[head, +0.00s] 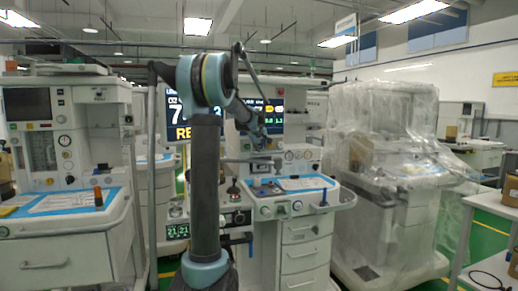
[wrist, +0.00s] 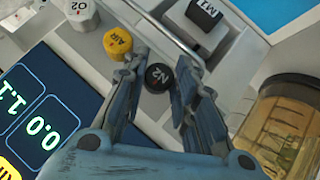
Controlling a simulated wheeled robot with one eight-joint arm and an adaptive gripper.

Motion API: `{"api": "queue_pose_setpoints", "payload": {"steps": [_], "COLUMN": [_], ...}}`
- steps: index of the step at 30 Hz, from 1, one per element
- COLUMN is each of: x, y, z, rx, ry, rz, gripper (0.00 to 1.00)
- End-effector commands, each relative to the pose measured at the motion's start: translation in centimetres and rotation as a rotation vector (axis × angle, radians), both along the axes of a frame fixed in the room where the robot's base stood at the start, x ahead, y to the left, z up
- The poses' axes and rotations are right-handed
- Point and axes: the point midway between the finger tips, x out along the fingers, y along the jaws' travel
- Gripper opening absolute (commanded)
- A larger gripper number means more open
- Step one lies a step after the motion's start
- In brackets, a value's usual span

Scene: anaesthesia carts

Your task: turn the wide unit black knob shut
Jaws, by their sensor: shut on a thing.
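The black knob (wrist: 158,77), marked N2, sits between the two fingers of my gripper (wrist: 162,68) in the wrist view. The fingers stand on either side of it and are shut on it. A yellow knob (wrist: 117,42) marked AIR is just left of the left fingertip, and a white knob (wrist: 80,14) marked O2 is farther left. In the head view my arm reaches down to the middle cart (head: 300,258); the black knob is too small or hidden to make out there.
A clear amber canister (wrist: 288,125) is at right, a screen (wrist: 35,115) at left. A plastic-covered machine (head: 395,190) and another cart (head: 65,250) flank the middle cart.

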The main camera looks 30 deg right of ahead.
Motion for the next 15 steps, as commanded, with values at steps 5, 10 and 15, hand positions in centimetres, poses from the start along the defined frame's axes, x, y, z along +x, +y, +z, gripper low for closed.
{"api": "queue_pose_setpoints", "payload": {"steps": [5, 10, 15], "x": [-0.07, -0.06, -0.05], "y": [0.13, 0.16, 0.18], "z": [-0.19, -0.19, -0.20], "rx": [0.057, 0.079, 0.082], "ry": [-0.008, -0.013, -0.014], "rz": [0.001, 0.002, 0.002], "gripper": [0.02, 0.02, 0.02]}}
